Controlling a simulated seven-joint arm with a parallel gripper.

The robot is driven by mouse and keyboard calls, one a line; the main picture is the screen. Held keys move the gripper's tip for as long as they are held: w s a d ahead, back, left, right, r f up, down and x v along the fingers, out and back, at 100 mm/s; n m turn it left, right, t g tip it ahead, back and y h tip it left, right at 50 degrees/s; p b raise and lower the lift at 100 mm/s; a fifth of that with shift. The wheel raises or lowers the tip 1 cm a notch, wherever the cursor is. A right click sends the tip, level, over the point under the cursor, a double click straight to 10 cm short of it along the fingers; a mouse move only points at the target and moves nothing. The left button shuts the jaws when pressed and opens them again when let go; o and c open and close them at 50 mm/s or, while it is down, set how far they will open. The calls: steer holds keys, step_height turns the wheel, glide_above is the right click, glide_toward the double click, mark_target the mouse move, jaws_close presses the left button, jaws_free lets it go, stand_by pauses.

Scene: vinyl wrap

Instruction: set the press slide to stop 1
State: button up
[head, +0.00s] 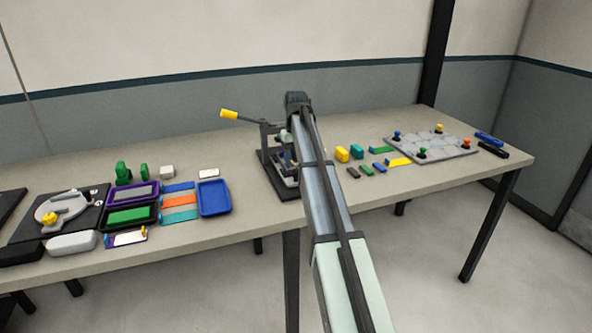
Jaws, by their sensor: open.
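The press (264,164) stands on a dark base near the middle of the table. Its lever reaches up and left to a yellow handle (229,114). My arm crosses in front of the press and covers much of its right side. My gripper (288,153) is over the press, mostly hidden by my own arm. Its jaws are open, and nothing held shows. I cannot make out the press slide or its stops, nor whether my fingers touch anything.
Right are small colored blocks (342,153) and a grey tiled board (431,145) with colored knobs. Bare table lies before the blocks.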

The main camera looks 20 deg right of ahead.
mark_target(296, 172)
steer(key=shift+f, duration=2.05)
steer(key=shift+c, duration=0.3)
jaws_close()
